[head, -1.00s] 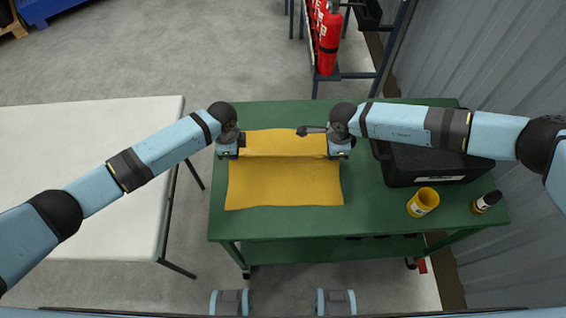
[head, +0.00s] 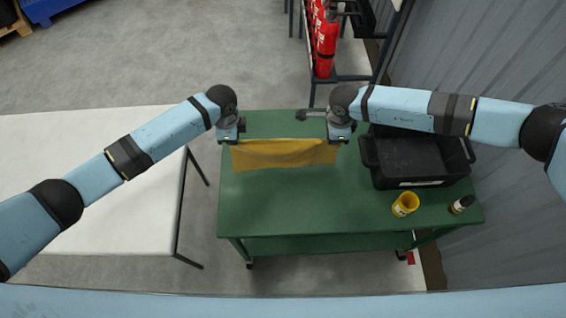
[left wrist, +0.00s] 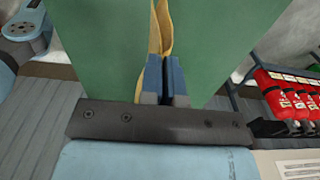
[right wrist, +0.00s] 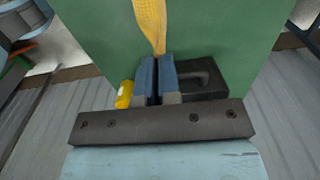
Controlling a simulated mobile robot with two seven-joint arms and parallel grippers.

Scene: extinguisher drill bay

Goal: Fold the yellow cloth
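The yellow cloth (head: 285,153) hangs in a narrow sagging band between my two grippers in the head view, over the back part of the green table (head: 290,205). My left gripper (head: 231,138) is at its left end, and my right gripper (head: 340,137) is at its right end. In the left wrist view the cloth (left wrist: 160,32) runs between the closed fingers (left wrist: 166,80). In the right wrist view the cloth (right wrist: 150,22) narrows into the closed fingers (right wrist: 157,78). The cloth's lower edge appears clear of the tabletop.
A black bin (head: 420,180), a yellow cup (head: 405,204) and a small dark bottle (head: 461,204) stand on the table's right. A dark bar-like item (head: 310,115) shows beside my right gripper. A white table (head: 100,215) stands left.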

